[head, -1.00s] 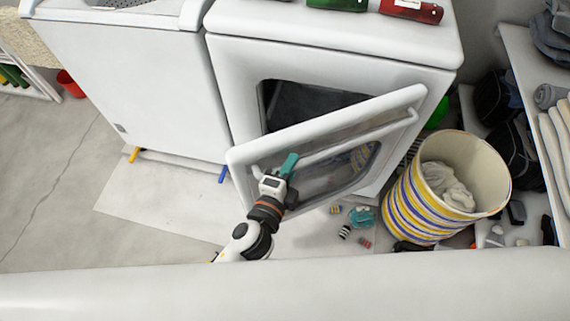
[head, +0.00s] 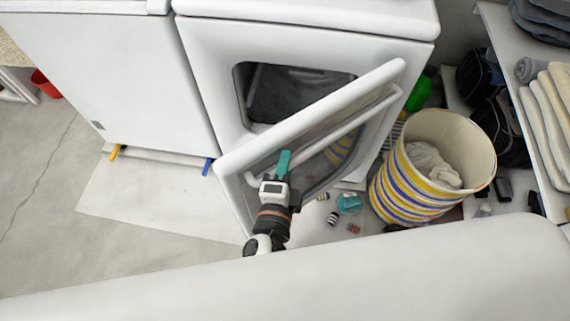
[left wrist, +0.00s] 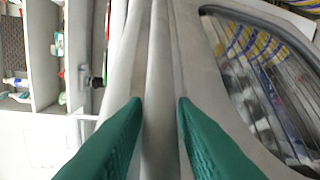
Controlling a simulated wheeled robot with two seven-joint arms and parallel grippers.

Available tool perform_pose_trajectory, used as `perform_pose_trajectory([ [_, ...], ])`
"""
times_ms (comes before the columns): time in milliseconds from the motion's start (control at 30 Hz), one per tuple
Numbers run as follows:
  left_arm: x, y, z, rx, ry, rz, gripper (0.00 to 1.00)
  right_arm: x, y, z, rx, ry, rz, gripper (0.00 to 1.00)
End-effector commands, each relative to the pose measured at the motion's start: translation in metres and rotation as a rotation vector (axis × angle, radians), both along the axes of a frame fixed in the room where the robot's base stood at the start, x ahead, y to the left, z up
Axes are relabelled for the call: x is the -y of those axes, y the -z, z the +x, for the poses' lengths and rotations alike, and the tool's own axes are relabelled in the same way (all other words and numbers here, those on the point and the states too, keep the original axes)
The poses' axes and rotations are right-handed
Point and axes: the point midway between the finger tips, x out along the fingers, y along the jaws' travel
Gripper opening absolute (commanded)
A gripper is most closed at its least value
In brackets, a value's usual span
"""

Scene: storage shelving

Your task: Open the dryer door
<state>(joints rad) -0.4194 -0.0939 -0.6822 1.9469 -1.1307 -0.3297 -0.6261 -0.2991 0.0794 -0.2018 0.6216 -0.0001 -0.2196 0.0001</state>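The white dryer (head: 300,48) stands in the upper middle of the head view, its dark round-cornered opening (head: 290,95) uncovered. Its door (head: 330,105) is partly open, hinged on the right, with the free edge swung out toward me at the left. A long pale handle bar (head: 350,125) runs along the door's outer face. My left gripper (head: 283,160) is at the left part of this bar. In the left wrist view its green fingers (left wrist: 160,105) lie on both sides of the handle bar (left wrist: 160,60), close against it. My right gripper is out of view.
A striped basket (head: 395,188) with white cloth stands right of the door. Small striped items (head: 333,218) lie on the floor by the door. A white appliance (head: 110,75) stands left of the dryer. Shelving (head: 540,110) lines the right; the floor (head: 130,210) at left is clear.

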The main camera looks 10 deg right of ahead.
Motion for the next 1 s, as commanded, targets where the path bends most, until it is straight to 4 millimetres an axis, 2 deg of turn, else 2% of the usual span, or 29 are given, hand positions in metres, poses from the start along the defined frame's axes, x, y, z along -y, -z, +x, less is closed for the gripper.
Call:
perform_pose_trajectory([
  [33, 0.000, 0.000, 0.000, 0.001, 0.000, 0.000, 0.34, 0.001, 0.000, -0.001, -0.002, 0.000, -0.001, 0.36],
  [67, 0.000, 0.000, 0.000, 0.001, 0.001, 0.000, 0.38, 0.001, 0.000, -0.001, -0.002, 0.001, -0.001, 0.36],
  [400, -0.001, 0.000, -0.004, 0.000, 0.002, -0.001, 0.39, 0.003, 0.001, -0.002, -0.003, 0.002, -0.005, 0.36],
  [800, -0.020, -0.006, -0.059, -0.001, 0.002, -0.002, 0.39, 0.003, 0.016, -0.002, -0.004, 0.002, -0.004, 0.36],
  [1000, -0.025, -0.010, -0.070, 0.000, 0.001, 0.000, 0.39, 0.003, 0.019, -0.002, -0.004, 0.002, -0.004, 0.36],
])
